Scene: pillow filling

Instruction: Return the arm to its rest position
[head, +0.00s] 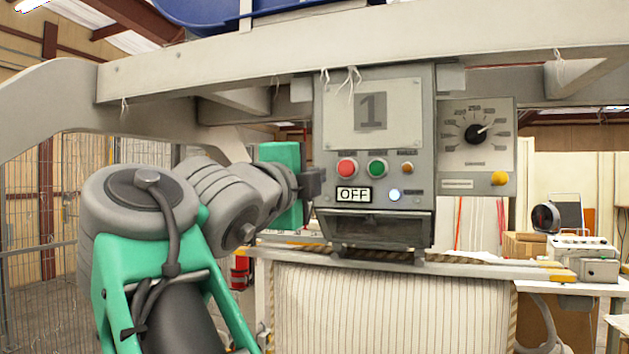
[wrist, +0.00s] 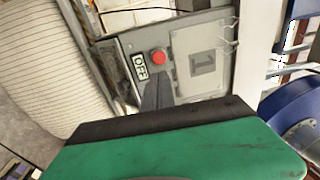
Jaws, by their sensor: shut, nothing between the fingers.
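My arm, grey with green parts, rises at the left of the head view and reaches right toward the control box. My gripper (head: 314,183) is at its end, beside the left edge of the control box (head: 400,105). In the wrist view the dark fingers of my gripper (wrist: 156,92) are together with nothing between them. They appear in front of the box near the red button (wrist: 159,57); I cannot tell whether they touch it. The box bears a number 1 plate, red (head: 347,167), green (head: 377,167) and orange buttons, and a sign (head: 353,194) reading OFF.
A dial panel (head: 477,148) is right of the box. A grey beam (head: 230,75) crosses above my arm. A striped pillow (head: 390,310) hangs below the box. A wire fence (head: 40,230) stands at the left. A table with devices (head: 585,260) is at the right.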

